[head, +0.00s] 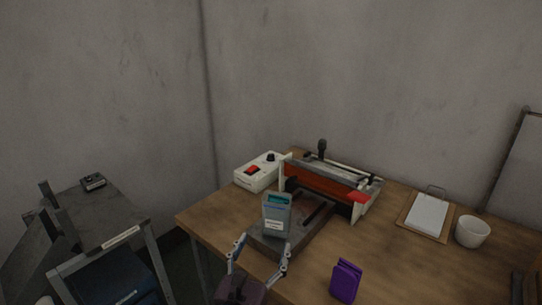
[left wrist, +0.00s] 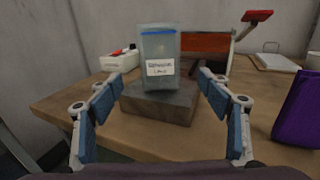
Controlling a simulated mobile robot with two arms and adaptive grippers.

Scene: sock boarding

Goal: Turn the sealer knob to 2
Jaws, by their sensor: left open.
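The sealer (head: 330,176) stands at the back of the wooden table, with a red-orange front and a red-tipped lever. Its white control box (head: 247,180) sits to its left, with a red switch (head: 252,170) and a black knob (head: 271,157) on top. The knob's setting is too small to read. In the left wrist view the control box (left wrist: 118,62) is partly behind a grey pouch (left wrist: 160,50). My left gripper (head: 261,248) is open and empty, in front of the pouch, with its fingers spread to either side. My right gripper is not in view.
The labelled pouch (head: 277,212) stands upright on a dark block (head: 300,244) before the sealer. A purple holder (head: 346,281) stands at the table's front. A clipboard (head: 427,214) and white cup (head: 472,231) are at right. A grey cart (head: 100,214) stands left.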

